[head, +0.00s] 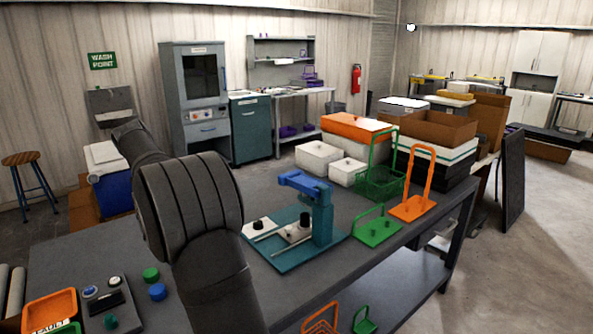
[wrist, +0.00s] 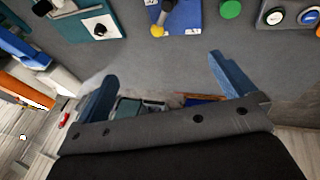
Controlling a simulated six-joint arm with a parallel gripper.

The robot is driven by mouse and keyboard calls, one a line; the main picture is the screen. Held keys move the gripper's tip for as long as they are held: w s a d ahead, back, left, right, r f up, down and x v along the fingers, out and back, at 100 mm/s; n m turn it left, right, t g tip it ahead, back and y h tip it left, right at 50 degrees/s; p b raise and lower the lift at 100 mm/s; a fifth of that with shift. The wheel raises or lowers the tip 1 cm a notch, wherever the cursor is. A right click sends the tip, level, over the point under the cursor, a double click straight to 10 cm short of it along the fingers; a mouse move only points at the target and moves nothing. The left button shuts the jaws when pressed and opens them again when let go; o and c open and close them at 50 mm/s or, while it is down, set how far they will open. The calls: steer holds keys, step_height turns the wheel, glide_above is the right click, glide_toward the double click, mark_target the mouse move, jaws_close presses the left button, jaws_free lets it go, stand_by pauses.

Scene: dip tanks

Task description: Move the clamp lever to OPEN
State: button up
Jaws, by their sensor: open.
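The clamp lever (wrist: 162,21) shows at the top edge of the wrist view. It has a dark grey arm and a yellow tip, and sits on a blue plate (wrist: 186,18) with small pale labels too small to read. Part of it is cut off, so I cannot tell its setting. My gripper (wrist: 160,68) is open with its two blue fingers apart and nothing between them. The lever lies beyond the fingertips, not touching them. In the head view my arm covers the lever and the gripper.
A teal fixture (head: 322,225) with a blue arm stands beside it. Green and orange racks (head: 411,208) stand at right.

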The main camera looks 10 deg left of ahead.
steer(key=shift+f, duration=0.1)
steer(key=c, duration=1.1)
steer(key=shift+d+f, duration=0.1)
steer(key=shift+f, duration=0.3)
steer(key=c, duration=0.3)
steer(key=f+g, duration=0.1)
steer(key=f, duration=0.1)
steer(key=f+g+y, duration=0.1)
steer(key=shift+s+d+f, duration=0.1)
steer(key=shift+s+f, duration=0.1)
steer(key=shift+f, duration=0.15)
jaws_close()
step_height(320, 180, down, 10)
steer(key=d+f+m+g+y, duration=0.1)
steer(key=m+g+y, duration=0.25)
steer(key=y, duration=0.35)
steer(key=w+d+f+m+t+y, duration=0.1)
steer(key=w+d+m+t, duration=0.1)
steer(key=w+d+m, duration=0.1)
steer(key=w+d+f+m+t+y, duration=0.2)
steer(key=w+d+m, duration=0.1)
steer(key=d+m, duration=0.1)
steer(key=w+d+f+m+t+y, duration=0.2)
steer(key=w+d+m, duration=0.1)
steer(key=d, duration=0.2)
steer(key=shift+f+m, duration=0.25)
steer(key=shift+m, duration=0.1)
